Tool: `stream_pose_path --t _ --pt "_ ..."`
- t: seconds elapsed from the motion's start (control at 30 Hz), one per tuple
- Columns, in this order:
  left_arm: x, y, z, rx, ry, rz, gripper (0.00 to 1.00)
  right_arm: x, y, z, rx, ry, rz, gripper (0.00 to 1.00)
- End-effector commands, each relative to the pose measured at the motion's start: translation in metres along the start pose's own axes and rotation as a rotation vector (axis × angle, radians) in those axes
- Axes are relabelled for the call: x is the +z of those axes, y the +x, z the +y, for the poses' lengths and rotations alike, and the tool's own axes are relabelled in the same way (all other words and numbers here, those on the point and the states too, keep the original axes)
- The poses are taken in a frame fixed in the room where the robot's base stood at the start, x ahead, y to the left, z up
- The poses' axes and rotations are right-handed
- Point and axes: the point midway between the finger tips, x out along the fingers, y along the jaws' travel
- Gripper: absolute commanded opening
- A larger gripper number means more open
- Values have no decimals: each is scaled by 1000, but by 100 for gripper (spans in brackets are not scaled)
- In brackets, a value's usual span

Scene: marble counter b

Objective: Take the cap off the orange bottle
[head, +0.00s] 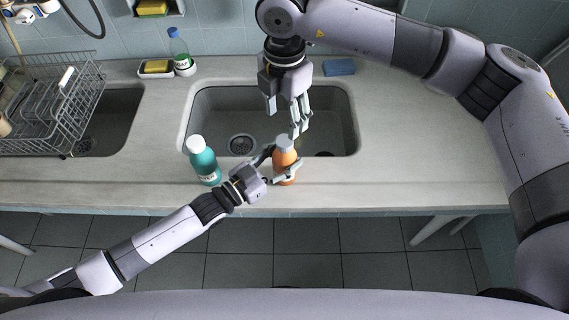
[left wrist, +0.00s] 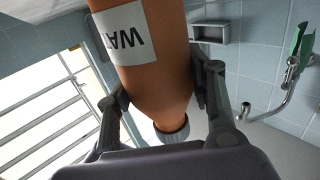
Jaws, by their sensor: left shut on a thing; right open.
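The orange bottle (head: 285,168) stands at the front edge of the sink, its pale grey cap (head: 284,143) on top. My left gripper (head: 274,164) is shut around its body from the left. In the left wrist view the bottle (left wrist: 160,70) sits between the two fingers (left wrist: 160,88), with a white label partly legible and the grey cap (left wrist: 173,133) in the lower middle of the picture. My right gripper (head: 297,122) points down over the sink, just behind and above the cap. It is open and empty. I cannot tell whether its fingertips touch the cap.
A teal bottle with a white cap (head: 205,162) stands left of my left gripper. The sink (head: 215,105) lies behind. A dish rack (head: 60,105) is at far left, a blue sponge (head: 339,67) at the back. The counter to the right (head: 420,150) is clear.

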Motion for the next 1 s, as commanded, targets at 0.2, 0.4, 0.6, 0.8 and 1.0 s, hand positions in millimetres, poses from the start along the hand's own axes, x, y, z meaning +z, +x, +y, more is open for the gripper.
stream_pose_path --t 0.2,0.4,0.6,0.8,1.0 --pt "0 0 0 0 0 0 26 0 0 0 0 0 0 53" --pt "0 0 0 0 0 0 13 0 0 0 0 0 0 53" --pt "0 0 0 0 0 0 0 0 0 0 0 0 0 53" --pt "0 0 0 0 0 0 0 0 1 0 0 0 0 53" --pt "0 0 0 0 0 0 0 0 20 0 -4 1 1 53"
